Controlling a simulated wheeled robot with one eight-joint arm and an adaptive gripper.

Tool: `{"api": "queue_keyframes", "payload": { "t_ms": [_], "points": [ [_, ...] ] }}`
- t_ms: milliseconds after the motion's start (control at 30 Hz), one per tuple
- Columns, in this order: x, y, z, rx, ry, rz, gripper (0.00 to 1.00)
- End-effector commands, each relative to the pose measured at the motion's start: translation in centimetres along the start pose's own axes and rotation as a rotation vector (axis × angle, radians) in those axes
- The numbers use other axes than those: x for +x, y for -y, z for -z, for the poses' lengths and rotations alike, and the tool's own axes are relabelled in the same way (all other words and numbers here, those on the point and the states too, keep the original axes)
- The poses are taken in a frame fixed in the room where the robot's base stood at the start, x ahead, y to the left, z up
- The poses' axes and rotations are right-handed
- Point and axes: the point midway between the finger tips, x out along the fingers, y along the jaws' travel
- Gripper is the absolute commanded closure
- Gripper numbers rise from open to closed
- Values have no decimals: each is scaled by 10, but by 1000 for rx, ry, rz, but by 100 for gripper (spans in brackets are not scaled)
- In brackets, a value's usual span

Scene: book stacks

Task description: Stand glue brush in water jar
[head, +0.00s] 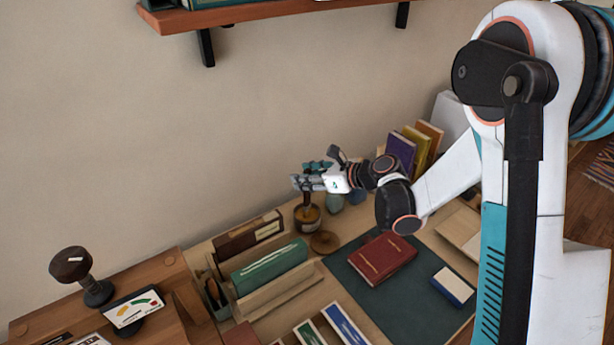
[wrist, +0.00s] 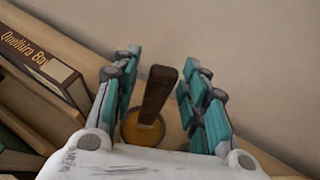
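The glue brush shows in the wrist view as a dark brown flat handle (wrist: 159,92). It stands upright, slightly tilted, in a round pot of amber-brown content (wrist: 142,132); its bristles are hidden. In the head view the handle (head: 307,199) rises from the brown pot (head: 306,217) below my gripper (head: 301,180). My gripper is open, its teal fingers (wrist: 158,75) on either side of the handle with gaps both sides. Right of the pot are a greenish jar (head: 334,203) and a blue jar (head: 357,197); I cannot tell which holds water.
A round brown disc (head: 324,242) lies in front of the pot. Book holders with a green book (head: 270,266) stand left. A red book (head: 383,259) lies on a dark mat (head: 408,310). Upright books (head: 401,150) stand at the right. The wall is close behind.

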Motion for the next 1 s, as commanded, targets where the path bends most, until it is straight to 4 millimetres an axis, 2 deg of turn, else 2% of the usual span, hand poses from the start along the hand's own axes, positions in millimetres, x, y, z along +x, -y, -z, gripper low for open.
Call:
{"api": "queue_keyframes", "payload": {
  "t_ms": [267, 367, 700, 833, 1000],
  "points": [
    [-3, 0, -4, 0, 0, 0, 60],
    [-17, 1, -4, 2, 0, 1, 60],
    [-87, 1, -4, 2, -1, 3, 60],
    [-106, 1, -4, 1, 0, 2, 60],
    [-119, 0, -3, 1, 0, 1, 60]
  ]
}}
